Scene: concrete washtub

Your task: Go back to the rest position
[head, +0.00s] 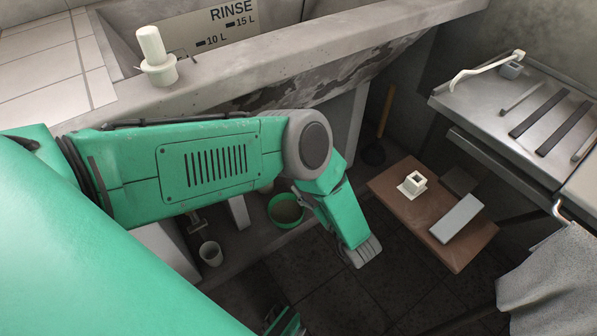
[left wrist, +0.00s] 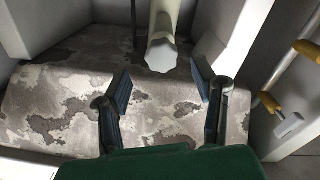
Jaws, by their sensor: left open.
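My left arm (head: 210,160) comes in from the left in the head view and bends at a grey joint. Its lower green link points down to a grey ribbed end (head: 360,252); I cannot make out gripper fingers there. In the left wrist view my left gripper (left wrist: 160,83) is open, its two dark fingers well apart with nothing between them. Beyond the fingers is a pale, faceted rod-like end (left wrist: 162,52) in front of a patchy, stained surface (left wrist: 70,100). I see no contact with it. My right gripper is not in view.
A brown board (head: 400,205) with blocks lies right; a metal bench (head: 490,100) holds tools.

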